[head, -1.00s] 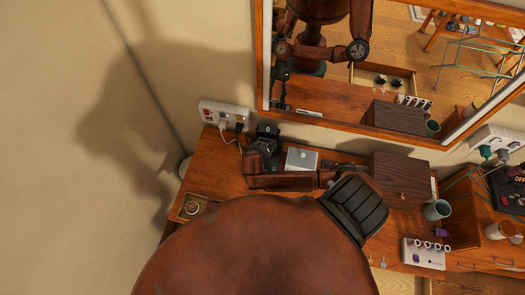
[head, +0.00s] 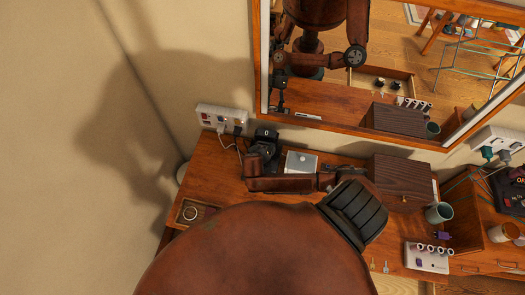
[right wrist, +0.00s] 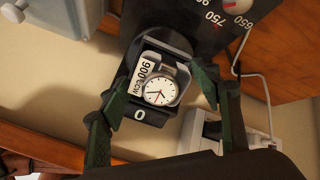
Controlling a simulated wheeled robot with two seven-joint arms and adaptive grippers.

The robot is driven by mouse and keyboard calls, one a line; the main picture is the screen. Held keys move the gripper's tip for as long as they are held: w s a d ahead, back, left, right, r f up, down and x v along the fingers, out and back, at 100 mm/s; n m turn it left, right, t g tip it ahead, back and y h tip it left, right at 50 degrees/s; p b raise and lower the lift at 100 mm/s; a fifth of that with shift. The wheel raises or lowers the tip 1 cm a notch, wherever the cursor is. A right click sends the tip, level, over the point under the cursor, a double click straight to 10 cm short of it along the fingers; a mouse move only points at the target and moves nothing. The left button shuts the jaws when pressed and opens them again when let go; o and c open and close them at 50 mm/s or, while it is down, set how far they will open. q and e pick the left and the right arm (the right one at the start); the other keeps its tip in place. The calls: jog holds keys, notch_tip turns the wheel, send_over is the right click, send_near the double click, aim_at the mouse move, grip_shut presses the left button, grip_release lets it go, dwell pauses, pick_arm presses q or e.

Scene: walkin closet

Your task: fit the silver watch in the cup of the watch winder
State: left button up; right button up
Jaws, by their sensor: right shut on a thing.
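In the right wrist view the silver watch (right wrist: 160,90) has a white dial and carries a "900 CCW" tag (right wrist: 143,73). It lies in line with the dark cup (right wrist: 144,116) of the watch winder (right wrist: 185,22); how deep it sits is hard to tell. My right gripper (right wrist: 158,85) is shut on the watch, one green finger on each side. In the head view the black winder (head: 266,135) stands at the back left of the desk, and my right gripper (head: 254,156) is in front of it. My left gripper is not in view.
A power strip (head: 220,119) is on the wall behind the winder. A small compartment (head: 190,213) with a round item is at the left. A mirror (head: 350,118) hangs above.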

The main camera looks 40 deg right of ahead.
jog(key=shift+p, duration=0.6)
dwell(1.0)
jog(key=shift+b+x, duration=0.5)
jog(key=shift+x, duration=0.5)
dwell(1.0)
jog(key=shift+p, duration=0.3)
jog(key=shift+d+f, duration=0.1)
jog(key=shift+f, duration=0.1)
dwell(0.9)
jog(key=shift+o, duration=0.4)
jog(key=shift+d+f+b, duration=0.2)
jog(key=shift+f+b, duration=0.25)
jog(key=shift+b, duration=0.1)
dwell(0.4)
jog(key=shift+o, duration=0.3)
